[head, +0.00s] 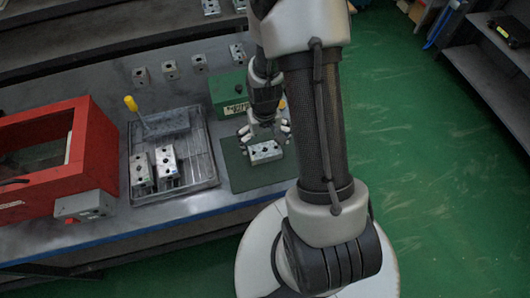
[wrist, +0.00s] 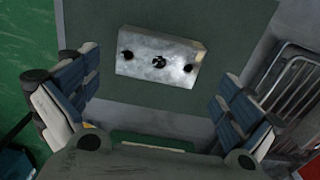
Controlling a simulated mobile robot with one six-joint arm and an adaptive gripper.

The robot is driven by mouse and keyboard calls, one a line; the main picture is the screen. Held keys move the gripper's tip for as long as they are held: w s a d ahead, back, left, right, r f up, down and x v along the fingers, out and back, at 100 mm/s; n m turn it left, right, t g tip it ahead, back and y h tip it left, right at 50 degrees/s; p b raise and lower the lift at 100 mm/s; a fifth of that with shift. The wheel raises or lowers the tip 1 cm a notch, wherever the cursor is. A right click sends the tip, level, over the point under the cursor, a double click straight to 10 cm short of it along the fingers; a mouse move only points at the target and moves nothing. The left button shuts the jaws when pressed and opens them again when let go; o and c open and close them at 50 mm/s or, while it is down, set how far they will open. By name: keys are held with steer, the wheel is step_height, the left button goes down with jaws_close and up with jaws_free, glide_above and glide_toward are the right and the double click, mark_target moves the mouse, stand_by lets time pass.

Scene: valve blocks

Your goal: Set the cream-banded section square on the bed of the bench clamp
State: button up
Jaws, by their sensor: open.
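A grey metal valve block (head: 264,152) with dark ports lies on a dark green mat (head: 243,180). In the wrist view the block (wrist: 158,57) shows three dark holes and a pale, cream-tan strip at its right end. My gripper (head: 264,132) is open just above and behind the block in the head view. In the wrist view its fingers (wrist: 158,98) are spread wide, with the block ahead of and between them, apart from both. Nothing is held. I cannot make out for sure which thing is the bench clamp.
A wire-rack tray (head: 205,185) left of the mat holds two upright blocks (head: 166,162) and a yellow-handled tool (head: 131,103). A green box (head: 229,93) stands behind the mat. A red housing (head: 90,150) is at left. Several small blocks line the back.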

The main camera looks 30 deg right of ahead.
mark_target(265, 150)
step_height(265, 150, down, 4)
steer(key=shift+s+r+b, duration=0.1)
steer(key=shift+b, duration=0.5)
steer(key=shift+c, duration=0.4)
steer(key=c, duration=1.3)
steer(key=shift+r, duration=0.1)
